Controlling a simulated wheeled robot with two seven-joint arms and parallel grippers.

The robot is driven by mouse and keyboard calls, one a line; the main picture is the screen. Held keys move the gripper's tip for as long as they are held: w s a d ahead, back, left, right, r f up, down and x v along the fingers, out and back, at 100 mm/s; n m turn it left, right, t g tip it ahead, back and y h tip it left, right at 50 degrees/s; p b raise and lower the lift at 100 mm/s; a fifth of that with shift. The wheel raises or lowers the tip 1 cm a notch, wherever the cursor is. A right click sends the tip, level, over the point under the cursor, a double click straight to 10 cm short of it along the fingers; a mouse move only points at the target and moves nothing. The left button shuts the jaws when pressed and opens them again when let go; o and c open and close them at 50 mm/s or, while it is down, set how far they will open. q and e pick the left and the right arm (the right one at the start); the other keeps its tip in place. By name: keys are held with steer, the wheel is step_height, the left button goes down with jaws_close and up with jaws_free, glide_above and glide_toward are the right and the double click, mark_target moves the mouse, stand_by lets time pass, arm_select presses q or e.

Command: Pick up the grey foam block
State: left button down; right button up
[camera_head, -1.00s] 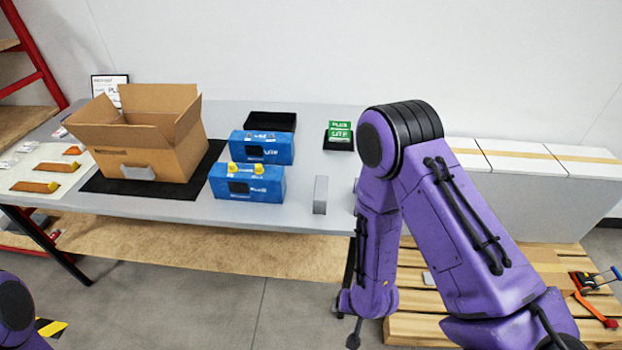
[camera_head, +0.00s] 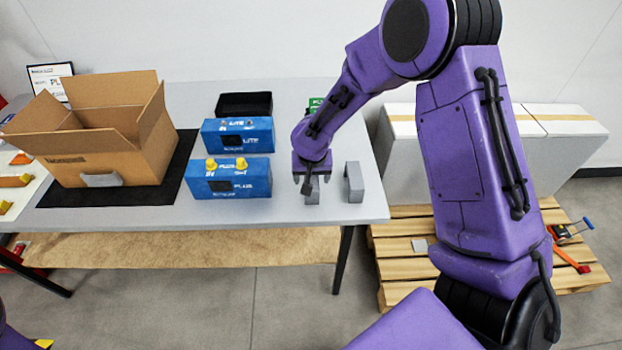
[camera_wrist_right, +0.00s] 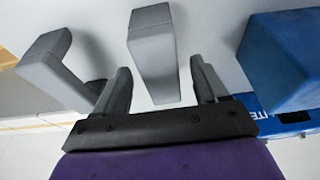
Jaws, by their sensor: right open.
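A grey foam block (camera_head: 312,197) stands on the table near its front edge, right of the blue boxes. My right gripper (camera_head: 311,184) is directly over it, pointing down and open. In the right wrist view the block (camera_wrist_right: 152,45) lies between the two spread fingers of the gripper (camera_wrist_right: 160,68), with a gap visible on both sides. The gripper hides the block's upper part in the head view. My left gripper is out of view.
A bent grey piece (camera_head: 354,182) stands close on the right, near the right finger. Two blue boxes (camera_head: 230,178) (camera_head: 238,136) stand on the left. An open cardboard box (camera_head: 100,150) sits on a black mat (camera_head: 180,165). A black tray (camera_head: 245,104) lies behind.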

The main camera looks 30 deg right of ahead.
steer(key=x, duration=0.2)
steer(key=shift+w+f, duration=0.2)
steer(key=shift+f, duration=0.1)
steer(key=shift+s+r, duration=0.15)
steer(key=shift+s, duration=0.05)
steer(key=shift+c, duration=1.3)
steer(key=c, duration=0.8)
